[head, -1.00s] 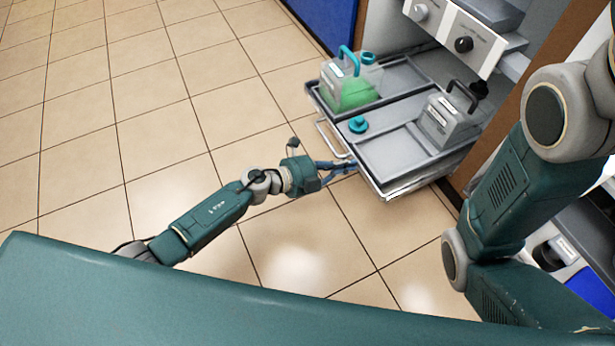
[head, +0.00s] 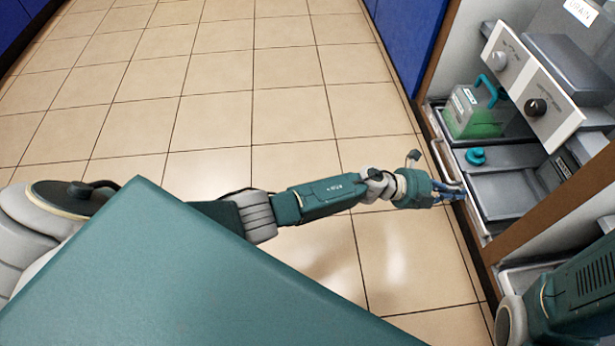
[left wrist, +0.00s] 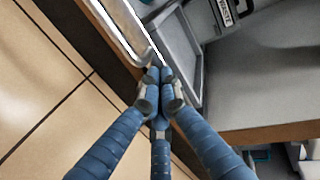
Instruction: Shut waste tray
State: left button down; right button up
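The waste tray (head: 496,196) is a grey, divided drawer in the cabinet at the right of the head view, its front edge close to the cabinet's front. A bottle with green liquid (head: 474,110) and a teal cap (head: 476,156) are in it. My left gripper (head: 457,191) reaches the tray's front near the lower end of its pale handle (head: 441,157). In the left wrist view, its blue fingertips (left wrist: 158,76) are together against the front by the handle's bend (left wrist: 150,56); exact contact is hidden. My right gripper is out of view.
A control panel with knobs (head: 534,88) overhangs the tray. A brown cabinet edge (head: 550,218) runs beside it, and a blue panel (head: 410,38) stands beyond. My right arm shows at bottom right. The tiled floor (head: 240,110) is clear.

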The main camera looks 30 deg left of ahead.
pick_arm(q)
jog(key=shift+w+d+r, duration=0.1)
jog(key=shift+w+d, duration=0.25)
jog(key=shift+d, duration=0.1)
jog(key=shift+r, duration=0.1)
dwell(0.4)
